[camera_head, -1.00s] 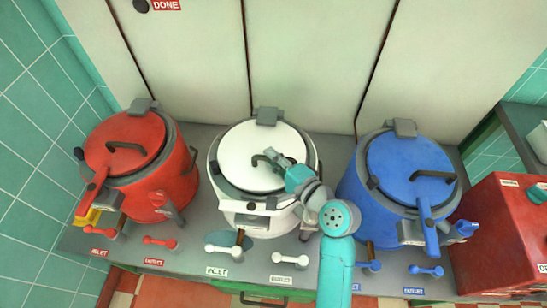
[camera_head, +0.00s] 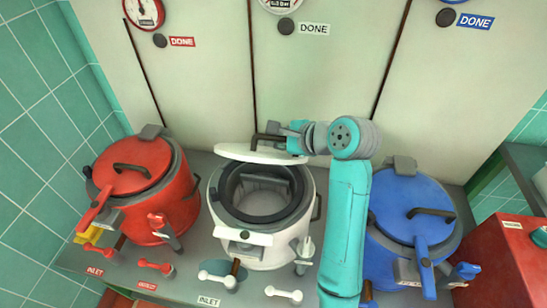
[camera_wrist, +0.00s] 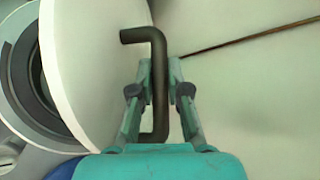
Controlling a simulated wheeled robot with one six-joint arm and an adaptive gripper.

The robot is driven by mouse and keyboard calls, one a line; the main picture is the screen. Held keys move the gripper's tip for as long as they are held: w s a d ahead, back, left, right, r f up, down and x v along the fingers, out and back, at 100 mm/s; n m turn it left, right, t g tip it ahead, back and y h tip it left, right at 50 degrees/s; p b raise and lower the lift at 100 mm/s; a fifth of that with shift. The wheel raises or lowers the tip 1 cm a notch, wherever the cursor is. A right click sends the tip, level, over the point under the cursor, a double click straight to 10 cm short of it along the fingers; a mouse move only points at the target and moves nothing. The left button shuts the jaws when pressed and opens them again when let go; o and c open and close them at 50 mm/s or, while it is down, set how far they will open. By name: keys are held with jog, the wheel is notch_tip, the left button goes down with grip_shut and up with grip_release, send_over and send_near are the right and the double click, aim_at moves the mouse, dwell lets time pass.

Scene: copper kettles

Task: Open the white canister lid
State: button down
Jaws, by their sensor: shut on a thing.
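The white canister (camera_head: 262,240) stands in the middle of the counter in the head view, its dark-rimmed mouth uncovered and its grey inside showing. Its white lid (camera_head: 258,153) is tilted up at the back of the mouth. The lid's dark bent handle (camera_head: 266,139) is at my gripper (camera_head: 284,138). In the wrist view, the handle (camera_wrist: 160,85) runs between the two fingers of my gripper (camera_wrist: 160,72), which is shut on it. The lid's face (camera_wrist: 100,70) shows to the left there, with part of the canister's opening (camera_wrist: 38,80) beyond it.
A red canister (camera_head: 150,205) stands to the left and a blue canister (camera_head: 408,215) to the right, both with lids down. The pale wall panels (camera_head: 310,80) rise close behind the lid. Small levers line the counter's front edge. A red box (camera_head: 500,255) stands at far right.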

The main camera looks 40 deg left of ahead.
jog(key=w+a+r, duration=0.2)
jog(key=w+a, duration=0.1)
jog(key=w, duration=0.2)
jog(key=w+a+r+m+g+h, duration=0.1)
jog(key=w+a+r, duration=0.2)
jog(key=w, duration=0.2)
jog(key=shift+a+g, duration=0.15)
jog(key=shift+g, duration=0.15)
jog(key=shift+r, duration=0.1)
jog(key=c, duration=1.4)
grip_release()
